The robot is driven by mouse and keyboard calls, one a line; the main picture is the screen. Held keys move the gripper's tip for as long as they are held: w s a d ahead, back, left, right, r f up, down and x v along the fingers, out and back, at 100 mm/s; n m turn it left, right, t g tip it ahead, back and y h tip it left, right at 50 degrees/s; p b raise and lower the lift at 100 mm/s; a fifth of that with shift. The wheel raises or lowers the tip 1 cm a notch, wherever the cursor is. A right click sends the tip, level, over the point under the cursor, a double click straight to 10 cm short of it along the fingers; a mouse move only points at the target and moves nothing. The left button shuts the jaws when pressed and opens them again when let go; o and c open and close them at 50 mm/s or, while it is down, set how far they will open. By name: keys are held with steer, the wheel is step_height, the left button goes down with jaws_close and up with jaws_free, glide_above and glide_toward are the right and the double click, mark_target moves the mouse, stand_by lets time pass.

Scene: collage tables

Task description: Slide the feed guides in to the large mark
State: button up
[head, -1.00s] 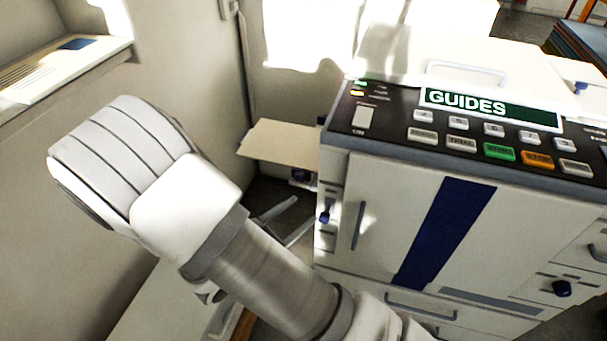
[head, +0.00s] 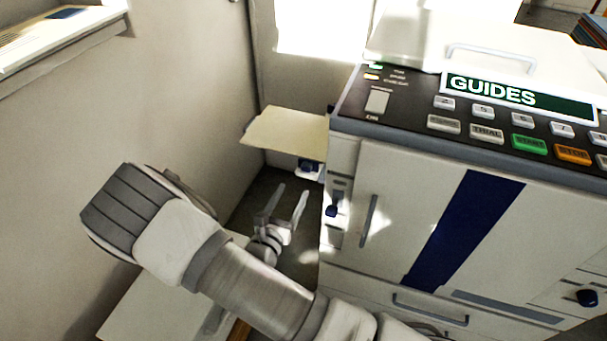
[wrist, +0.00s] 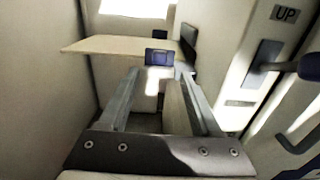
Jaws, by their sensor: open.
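The cream feed tray (head: 285,130) juts from the left side of the white copier, and it also shows in the wrist view (wrist: 110,46). A blue block (wrist: 157,57) sits at the tray's near edge; in the head view this blue part (head: 308,167) shows just under the tray. A dark upright plate (wrist: 189,40) stands at the tray's right end, perhaps a feed guide. I cannot make out the size marks. My gripper (head: 288,198) is open and empty, below and in front of the tray. In the wrist view its fingertips (wrist: 159,75) flank the blue block from nearer, apparently not touching it.
The copier (head: 420,210) fills the right, with a "GUIDES" sign (head: 515,95) on top. A blue-knobbed lever (head: 331,210) sticks out of its side, right of my gripper, near an "UP" label (wrist: 286,14). A wall stands left. A low white surface (head: 160,300) lies below my arm.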

mark_target(305, 168)
steer(key=b+x, duration=0.1)
steer(key=x, duration=0.8)
steer(key=shift+b, duration=0.35)
jaws_close()
stand_by(0.9)
